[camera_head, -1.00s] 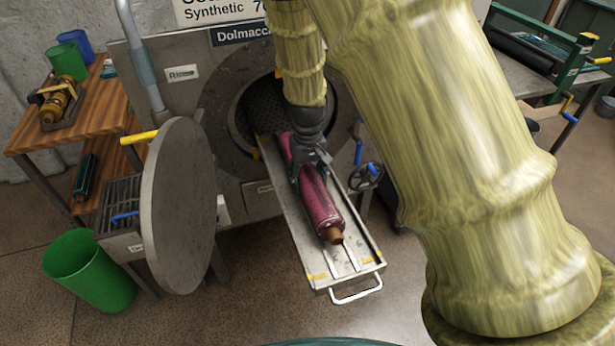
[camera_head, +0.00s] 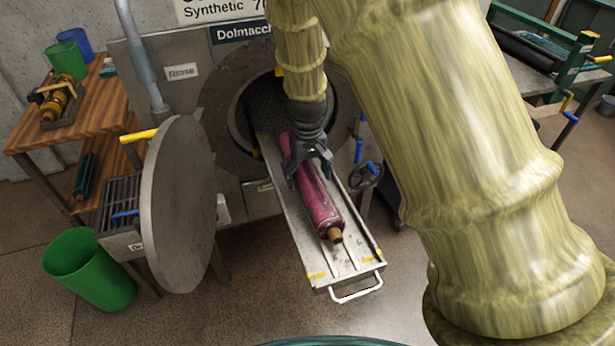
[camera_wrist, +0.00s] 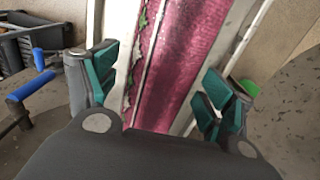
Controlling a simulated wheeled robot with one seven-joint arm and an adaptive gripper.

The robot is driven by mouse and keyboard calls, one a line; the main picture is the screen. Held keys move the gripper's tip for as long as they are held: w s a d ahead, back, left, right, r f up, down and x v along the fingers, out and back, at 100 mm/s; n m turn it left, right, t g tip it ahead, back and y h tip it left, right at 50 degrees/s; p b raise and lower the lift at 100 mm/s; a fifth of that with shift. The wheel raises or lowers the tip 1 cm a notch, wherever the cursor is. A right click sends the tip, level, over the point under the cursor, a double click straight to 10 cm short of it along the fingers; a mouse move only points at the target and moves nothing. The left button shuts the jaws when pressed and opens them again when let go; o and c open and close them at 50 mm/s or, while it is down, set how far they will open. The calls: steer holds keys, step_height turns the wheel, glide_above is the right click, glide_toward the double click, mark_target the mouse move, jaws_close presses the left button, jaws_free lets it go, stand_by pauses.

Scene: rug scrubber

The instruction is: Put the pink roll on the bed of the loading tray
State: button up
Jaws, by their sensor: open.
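The pink roll (camera_head: 318,201) lies lengthwise on the bed of the metal loading tray (camera_head: 348,258), its brown core end toward the tray's front handle. My gripper (camera_head: 308,172) is above the roll's rear half with its fingers spread. In the wrist view, the pink roll (camera_wrist: 180,60) runs between the two green-padded fingers of my gripper (camera_wrist: 160,92), with a gap on each side. The fingers do not grip it. The roll's far end is partly hidden behind my gripper and wrist.
The tray extends from the round opening of a grey machine (camera_head: 215,130). Its round door (camera_head: 178,205) stands open at left. A green bin (camera_head: 90,270) is on the floor. A wooden bench (camera_head: 95,110) stands left, and a handwheel (camera_head: 366,175) is right of the tray.

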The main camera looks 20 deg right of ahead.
mark_target(308, 170)
step_height(308, 170, up, 11)
steer(key=shift+r+b, duration=0.1)
steer(key=shift+b, duration=0.2)
stand_by(0.5)
